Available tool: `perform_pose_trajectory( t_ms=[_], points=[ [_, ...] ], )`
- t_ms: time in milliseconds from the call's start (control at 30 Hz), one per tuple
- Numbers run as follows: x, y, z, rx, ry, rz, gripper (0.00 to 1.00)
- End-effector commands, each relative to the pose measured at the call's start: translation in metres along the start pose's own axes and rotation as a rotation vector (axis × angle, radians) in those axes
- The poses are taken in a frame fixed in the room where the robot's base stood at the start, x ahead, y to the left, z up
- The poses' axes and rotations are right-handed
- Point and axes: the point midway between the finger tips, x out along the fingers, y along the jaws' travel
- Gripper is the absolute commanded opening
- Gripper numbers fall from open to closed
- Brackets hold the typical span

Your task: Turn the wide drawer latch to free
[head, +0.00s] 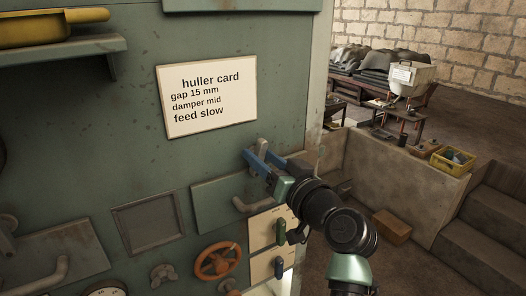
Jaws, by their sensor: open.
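My gripper (261,158) is at the machine's green front, near its right edge. Its blue fingers are open, one on each side of a small pale upright latch (262,146). I cannot tell whether they touch it. The latch sits just above a green drawer front (213,207) with a grey bar handle (251,204). My gripper and wrist hide the latch's lower part and some of the drawer. Another drawer front (90,246) with a bar handle (45,276) shows at lower left, with a grey knob or latch (8,221) above it.
A huller card (208,95) hangs above my gripper. Below are an orange handwheel (218,261), a wing knob (163,276) and a pale panel with a green lever (281,233). A shelf (65,50) holds a yellow scoop (50,27). Stone steps (480,245) lie right.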

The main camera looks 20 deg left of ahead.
Motion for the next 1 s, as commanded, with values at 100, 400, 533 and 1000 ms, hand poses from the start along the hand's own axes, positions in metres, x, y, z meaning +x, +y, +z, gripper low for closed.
perform_pose_trajectory(
  t_ms=[100, 400, 533, 1000],
  points=[
    [0.0015, 0.0001, 0.0004, 0.001, 0.000, 0.000, 0.51],
    [0.0012, -0.0001, 0.0004, 0.000, 0.000, 0.000, 0.26],
    [0.0011, -0.0001, 0.0003, 0.000, 0.000, 0.000, 0.03],
    [0.0011, 0.0000, 0.0007, 0.036, -0.001, -0.001, 0.00]
  ],
)
